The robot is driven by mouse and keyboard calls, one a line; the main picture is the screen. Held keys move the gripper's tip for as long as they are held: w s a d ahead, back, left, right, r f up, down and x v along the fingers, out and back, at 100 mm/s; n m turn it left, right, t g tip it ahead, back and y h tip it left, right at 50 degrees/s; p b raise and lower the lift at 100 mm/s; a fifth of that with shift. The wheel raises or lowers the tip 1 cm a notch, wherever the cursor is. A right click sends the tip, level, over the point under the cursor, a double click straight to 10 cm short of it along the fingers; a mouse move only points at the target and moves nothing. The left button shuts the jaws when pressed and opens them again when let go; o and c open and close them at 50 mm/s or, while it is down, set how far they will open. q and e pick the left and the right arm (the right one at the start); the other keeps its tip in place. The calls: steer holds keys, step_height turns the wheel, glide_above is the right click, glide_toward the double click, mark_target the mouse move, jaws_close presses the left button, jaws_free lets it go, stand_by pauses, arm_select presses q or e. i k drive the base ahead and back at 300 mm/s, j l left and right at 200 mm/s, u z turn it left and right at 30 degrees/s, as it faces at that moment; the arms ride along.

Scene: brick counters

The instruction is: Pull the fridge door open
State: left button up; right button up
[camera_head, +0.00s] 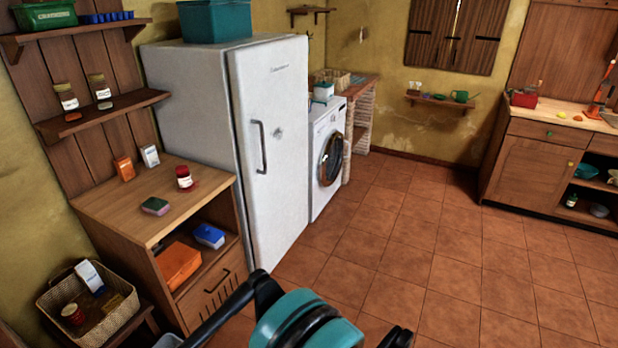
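The tall white fridge (190,100) stands at the left, beside the wooden cabinet. Its door (275,195) faces right toward the open floor and looks shut against the body. A dark vertical handle (260,147) sits on the door's near side, at about mid-height. Teal and black parts of my own arm show at the bottom centre, well below and apart from the handle. Neither gripper's fingertips can be made out in this view, and nothing of mine touches the door.
A wooden cabinet (115,208) with jars and boxes stands just left of the fridge. A washing machine (328,160) stands beyond it. A teal bin (215,20) sits on top of the fridge. A wicker basket (117,318) is at lower left. Tiled floor to the right is clear.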

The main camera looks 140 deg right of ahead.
mark_target(269, 80)
steer(key=z, duration=4.35)
